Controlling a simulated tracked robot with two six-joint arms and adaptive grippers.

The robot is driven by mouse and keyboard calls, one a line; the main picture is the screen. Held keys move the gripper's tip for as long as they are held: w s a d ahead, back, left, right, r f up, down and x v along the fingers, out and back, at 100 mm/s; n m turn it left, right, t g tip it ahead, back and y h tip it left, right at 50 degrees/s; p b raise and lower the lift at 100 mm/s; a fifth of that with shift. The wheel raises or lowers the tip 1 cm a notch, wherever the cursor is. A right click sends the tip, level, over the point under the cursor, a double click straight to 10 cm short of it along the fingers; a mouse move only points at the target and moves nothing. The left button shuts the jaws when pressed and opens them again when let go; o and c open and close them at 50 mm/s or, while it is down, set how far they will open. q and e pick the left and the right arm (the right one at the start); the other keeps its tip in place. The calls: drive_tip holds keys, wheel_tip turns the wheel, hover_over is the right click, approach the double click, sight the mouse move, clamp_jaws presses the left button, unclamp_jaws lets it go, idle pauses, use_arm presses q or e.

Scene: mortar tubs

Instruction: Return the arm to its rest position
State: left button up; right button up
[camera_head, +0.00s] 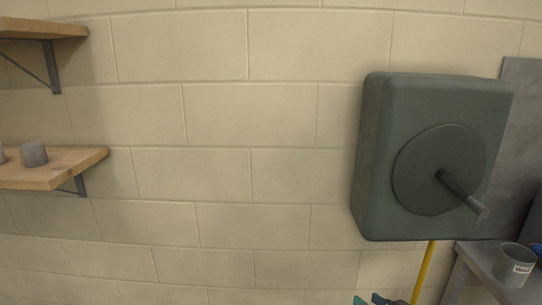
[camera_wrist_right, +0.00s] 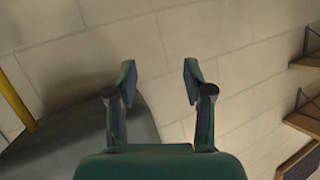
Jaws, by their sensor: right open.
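My right gripper (camera_wrist_right: 158,82) is open in the right wrist view. Its two green fingers stand apart with nothing between them, and only the block wall shows behind. In the head view just the tips of my right gripper (camera_head: 372,299) peek in at the bottom edge, below the green wall box; the rest of that arm is out of the picture. My left gripper is in neither view.
A dark green box (camera_head: 375,155) with a crank hangs on the block wall (camera_head: 215,175), above a yellow pole (camera_head: 424,272). A labelled grey tub (camera_head: 512,266) stands at lower right. Wooden shelves (camera_head: 60,165) at left hold grey tubs (camera_head: 34,155).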

drive_tip(key=s+a+f+m+g, duration=0.1)
drive_tip(key=s+a+f+g, duration=0.2)
drive_tip(key=s+a+f, duration=0.45)
drive_tip(key=s+a+f+m+g, duration=0.1)
drive_tip(key=s+a+f+g, duration=0.35)
drive_tip(key=a+f, duration=0.5)
drive_tip(key=s+f+g, duration=0.2)
drive_tip(key=s+f, duration=0.2)
drive_tip(key=s, duration=0.4)
drive_tip(key=s+f+m+g, duration=0.1)
drive_tip(key=s+f+g, duration=0.2)
drive_tip(key=s, duration=0.6)
drive_tip(key=shift+f, duration=0.85)
drive_tip(key=shift+g, duration=0.25)
